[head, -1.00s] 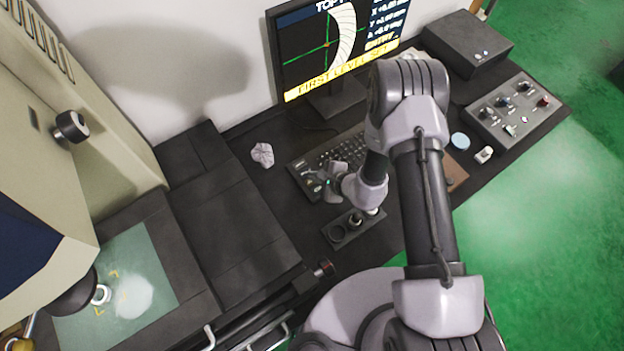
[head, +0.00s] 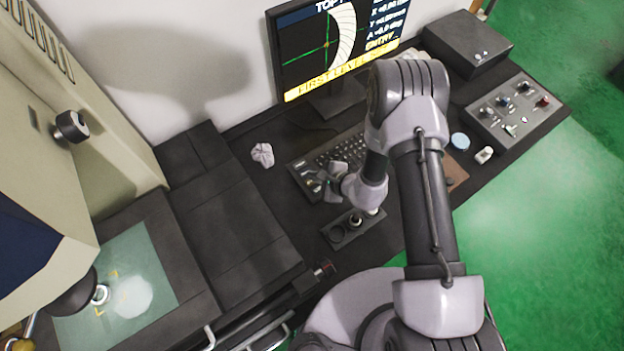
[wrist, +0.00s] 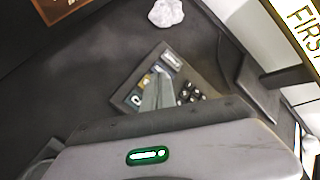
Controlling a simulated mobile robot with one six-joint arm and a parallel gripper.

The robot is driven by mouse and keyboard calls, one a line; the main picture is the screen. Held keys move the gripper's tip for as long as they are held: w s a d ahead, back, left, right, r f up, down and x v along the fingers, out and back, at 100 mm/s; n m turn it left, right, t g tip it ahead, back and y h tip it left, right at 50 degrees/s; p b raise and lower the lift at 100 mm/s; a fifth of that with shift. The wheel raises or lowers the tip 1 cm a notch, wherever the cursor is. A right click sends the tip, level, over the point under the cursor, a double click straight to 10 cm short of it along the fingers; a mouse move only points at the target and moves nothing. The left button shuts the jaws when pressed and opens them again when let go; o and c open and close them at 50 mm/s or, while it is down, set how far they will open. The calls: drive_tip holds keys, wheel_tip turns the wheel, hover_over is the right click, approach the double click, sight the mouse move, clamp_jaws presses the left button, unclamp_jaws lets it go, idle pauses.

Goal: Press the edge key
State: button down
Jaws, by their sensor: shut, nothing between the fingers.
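The keyboard (head: 345,152) lies on the dark desk in front of the monitor. There a pale key (wrist: 172,60), a blue key and a yellow key (wrist: 145,81) show beside the fingers. I cannot read which is the edge key. My gripper (head: 322,180) is shut and empty, its fingers over the left end of the keyboard. In the wrist view the fingers (wrist: 158,92) cover some of the keys. I cannot tell whether the tips touch a key.
The monitor (head: 330,50) reads "FIRST LEVEL SET". A crumpled pale cloth or paper (head: 262,155) lies left of the keyboard. A control box (head: 515,112) with knobs stands to the right.

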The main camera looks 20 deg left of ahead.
drive_tip(key=shift+f, duration=0.1)
idle(0.3)
drive_tip(key=shift+f+b, duration=0.3)
drive_tip(key=shift+b, duration=0.25)
drive_tip(key=shift+f+b, duration=0.35)
idle(0.6)
drive_tip(key=shift+r+p, duration=0.4)
drive_tip(key=shift+r, duration=0.35)
drive_tip(key=shift+r+p, duration=1.65)
drive_tip(key=shift+r, duration=0.9)
